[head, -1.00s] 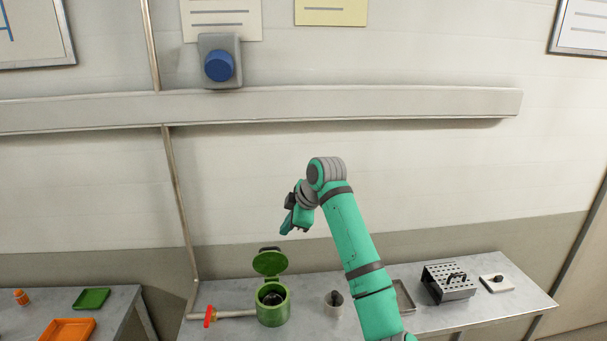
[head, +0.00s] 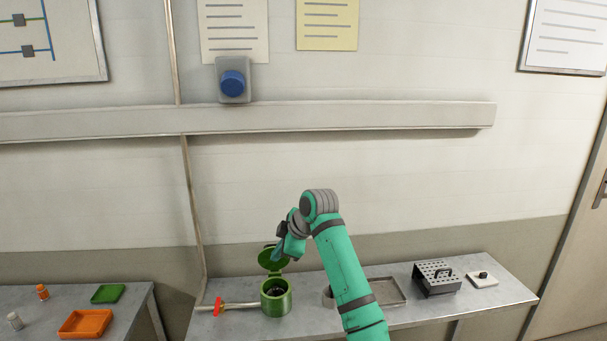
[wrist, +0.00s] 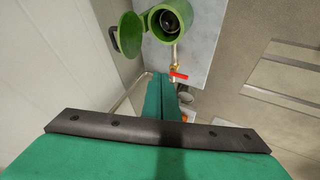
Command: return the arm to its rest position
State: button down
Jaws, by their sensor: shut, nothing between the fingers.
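My gripper (head: 277,255) is at the end of my green arm, in front of the wall and above the bench. In the head view it overlaps the raised lid of the green pot. In the wrist view its two green fingers (wrist: 161,100) lie together, shut with nothing between them. The green pot (head: 276,303) stands on the bench with its lid (head: 271,262) open. The pot also shows at the top of the wrist view (wrist: 166,38), clear of the fingertips.
A pipe with a red valve handle (head: 217,306) runs left from the pot. A metal tray (head: 396,303), a perforated rack (head: 437,279) and a white block (head: 482,281) sit to the right. A left table holds an orange tray (head: 86,334) and a green tray (head: 107,294). The wall ledge (head: 330,118) is above.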

jog(key=s+a+f+m+t+y, duration=0.15)
jog(key=a+f, duration=0.35)
jog(key=f, duration=0.5)
jog(key=s+a+f+m+t+y, duration=0.1)
jog(key=s+a+f+m, duration=0.25)
jog(key=f, duration=0.55)
jog(key=s+a+f+m+t+h, duration=0.1)
jog(key=s+f+m+t, duration=0.45)
jog(key=s+f, duration=0.9)
jog(key=s+d+f+m+t+h, duration=0.1)
jog(key=s+d+m+h, duration=0.3)
jog(key=s, duration=0.9)
jog(key=s+d+f+m+h, duration=0.1)
jog(key=s+d+f+m, duration=0.15)
jog(key=s+d, duration=0.65)
jog(key=s+d+r+h, duration=0.1)
jog(key=s+d+r, duration=0.1)
jog(key=s+r, duration=0.4)
jog(key=s+d+r+m+t+h, duration=0.1)
jog(key=s+r, duration=0.6)
jog(key=s, duration=0.8)
jog(key=shift+d+r+t, duration=0.3)
jog(key=shift+d, duration=0.2)
